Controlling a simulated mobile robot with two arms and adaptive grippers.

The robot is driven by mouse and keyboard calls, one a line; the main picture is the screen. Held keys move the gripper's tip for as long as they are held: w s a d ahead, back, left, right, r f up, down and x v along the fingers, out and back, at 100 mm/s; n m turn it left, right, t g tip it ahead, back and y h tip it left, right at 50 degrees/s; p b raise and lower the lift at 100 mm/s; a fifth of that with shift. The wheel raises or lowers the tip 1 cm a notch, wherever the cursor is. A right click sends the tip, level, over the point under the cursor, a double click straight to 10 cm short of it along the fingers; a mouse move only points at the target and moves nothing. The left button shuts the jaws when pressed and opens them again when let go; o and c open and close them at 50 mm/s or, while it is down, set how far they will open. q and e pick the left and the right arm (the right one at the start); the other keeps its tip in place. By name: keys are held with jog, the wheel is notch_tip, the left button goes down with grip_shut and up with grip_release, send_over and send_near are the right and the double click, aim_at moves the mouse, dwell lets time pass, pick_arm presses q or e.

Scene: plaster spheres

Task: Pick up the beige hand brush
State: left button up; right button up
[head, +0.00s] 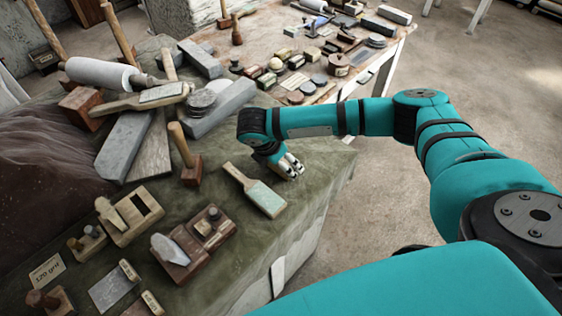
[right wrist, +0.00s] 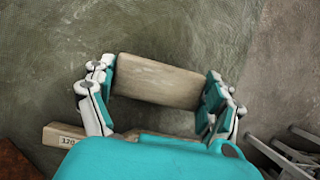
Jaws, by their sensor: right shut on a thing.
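The beige hand brush (right wrist: 158,80) shows in the right wrist view as a plain, pale rectangular block. Its bristles are not visible. My right gripper (right wrist: 160,92) is shut on it, with one finger against each short end. In the head view my right gripper (head: 291,168) is low over the right part of the green cloth-covered table and hides the brush. I cannot tell whether the brush touches the cloth. My left gripper is not in view.
A wooden paddle (head: 262,195) with a pale green face lies just left of my right gripper. A wooden mallet (head: 186,155) and several planes and blocks stand further left. A second table (head: 395,40) full of small tools is behind.

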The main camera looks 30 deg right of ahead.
jog(key=shift+r+b, duration=0.3)
jog(key=shift+r, duration=0.35)
jog(key=shift+s+a+r+b, duration=0.1)
jog(key=shift+r+b, duration=0.15)
jog(key=shift+r, duration=0.25)
jog(key=shift+s+a+r+b, duration=0.1)
jog(key=shift+r+b, duration=0.1)
jog(key=shift+r, duration=0.3)
jog(key=s+a, duration=0.2)
jog(key=s, duration=0.2)
jog(key=s+a+r+b, duration=0.1)
jog(key=s+a, duration=0.1)
jog(key=s, duration=0.2)
jog(key=s+a, duration=0.2)
jog(key=s, duration=0.3)
jog(key=shift+s+r+b, duration=0.1)
jog(key=shift+r+b, duration=0.25)
jog(key=shift+b, duration=0.05)
jog(key=shift+s+a, duration=0.1)
jog(key=shift+s, duration=0.4)
jog(key=o, duration=0.5)
jog(key=c, duration=0.3)
jog(key=shift+c, duration=0.2)
